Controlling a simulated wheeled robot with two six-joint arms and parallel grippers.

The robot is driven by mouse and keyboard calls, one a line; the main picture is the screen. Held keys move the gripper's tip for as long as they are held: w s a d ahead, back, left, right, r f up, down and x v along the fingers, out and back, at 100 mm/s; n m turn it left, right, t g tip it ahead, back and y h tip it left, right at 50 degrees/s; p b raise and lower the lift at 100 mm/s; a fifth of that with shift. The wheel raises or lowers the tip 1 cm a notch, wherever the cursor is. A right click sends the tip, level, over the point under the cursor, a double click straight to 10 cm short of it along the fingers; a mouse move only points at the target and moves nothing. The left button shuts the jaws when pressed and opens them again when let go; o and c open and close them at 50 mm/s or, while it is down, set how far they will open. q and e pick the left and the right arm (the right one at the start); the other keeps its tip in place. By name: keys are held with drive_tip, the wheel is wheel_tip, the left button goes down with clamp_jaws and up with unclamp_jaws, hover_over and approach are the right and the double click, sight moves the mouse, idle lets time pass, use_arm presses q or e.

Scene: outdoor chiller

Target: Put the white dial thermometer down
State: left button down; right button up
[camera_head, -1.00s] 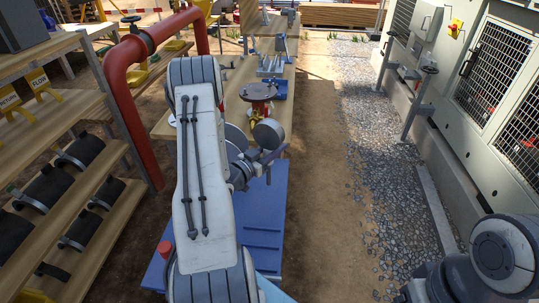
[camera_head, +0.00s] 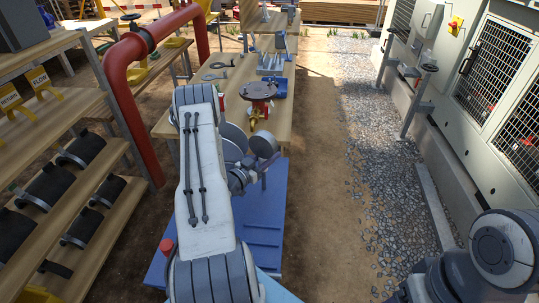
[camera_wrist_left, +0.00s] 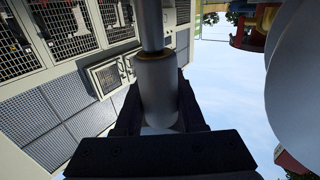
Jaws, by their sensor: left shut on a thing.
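The dial thermometer shows as a round grey, shaded disc (camera_head: 265,144) in the head view; its dial face is not readable. My left gripper (camera_head: 262,178) is just below it, over the blue surface in front of the bench. In the left wrist view the gripper (camera_wrist_left: 157,110) is shut on a pale cylindrical stem (camera_wrist_left: 155,75). A large grey disc edge (camera_wrist_left: 299,90) fills the right side there. The held thermometer is in the air near the bench's front end, apart from the bench as far as I can tell. My right gripper is out of view.
The wooden bench (camera_head: 278,122) bears a red flanged valve (camera_head: 259,91), a blue vise-like tool (camera_head: 277,87) and grey wrenches (camera_head: 214,70). A blue ribbed surface (camera_head: 265,215) lies in front. Shelves (camera_head: 100,225) and a red pipe (camera_head: 120,80) stand left. Open ground lies right.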

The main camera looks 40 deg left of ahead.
use_arm(q)
drive_tip(key=c, duration=0.5)
unclamp_jaws()
drive_tip(key=s+b, duration=0.3)
drive_tip(key=s, duration=0.9)
drive_tip(key=shift+a, duration=0.4)
drive_tip(key=shift+r, duration=0.1)
